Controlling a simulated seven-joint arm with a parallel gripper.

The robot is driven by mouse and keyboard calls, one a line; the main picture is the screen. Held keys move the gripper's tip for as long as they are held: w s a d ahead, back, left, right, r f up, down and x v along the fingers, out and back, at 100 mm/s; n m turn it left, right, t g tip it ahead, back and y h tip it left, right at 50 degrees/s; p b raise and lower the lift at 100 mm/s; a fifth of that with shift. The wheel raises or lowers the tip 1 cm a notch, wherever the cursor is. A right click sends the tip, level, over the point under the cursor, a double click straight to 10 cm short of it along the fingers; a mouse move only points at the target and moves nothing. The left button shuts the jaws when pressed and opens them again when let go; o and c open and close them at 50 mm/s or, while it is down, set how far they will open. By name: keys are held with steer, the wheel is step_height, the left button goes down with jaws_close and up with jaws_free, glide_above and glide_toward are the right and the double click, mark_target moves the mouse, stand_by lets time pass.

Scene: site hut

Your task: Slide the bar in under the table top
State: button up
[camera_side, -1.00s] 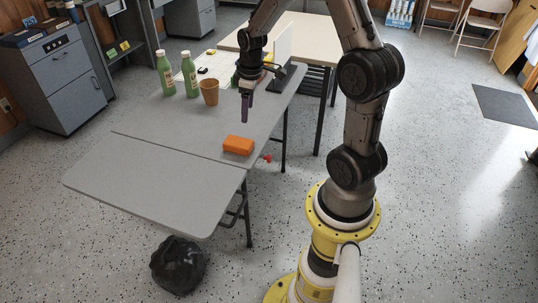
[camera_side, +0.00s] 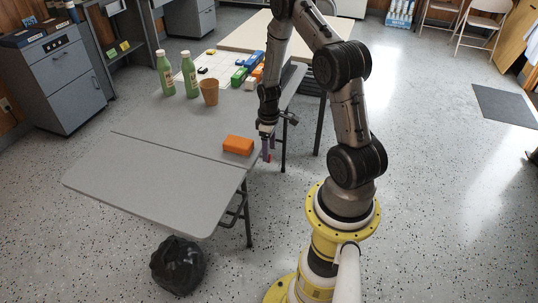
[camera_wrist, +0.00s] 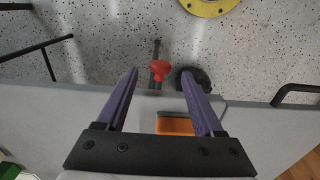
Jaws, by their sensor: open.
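A dark bar (camera_wrist: 156,50) sticks out past the table edge in the wrist view, with a red knob (camera_wrist: 160,68) on it. How far the bar runs under the grey table top (camera_side: 150,130) is hidden. My gripper (camera_wrist: 160,73) is open, its purple fingers pointing down just off the table's right edge in the side view (camera_side: 267,148). In the wrist view the knob appears between the two fingertips. In the side view only a bit of red (camera_side: 268,157) shows behind the fingers. I cannot tell whether either finger touches the knob.
An orange block (camera_side: 238,145) lies on the table close to my gripper. A brown cup (camera_side: 209,92), two green bottles (camera_side: 189,75) and several coloured blocks (camera_side: 245,72) stand farther back. Table legs (camera_side: 247,210) stand below the edge. A black bag (camera_side: 179,265) is on the floor.

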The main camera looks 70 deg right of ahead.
steer(key=shift+f, duration=1.5)
jaws_close()
stand_by(0.4)
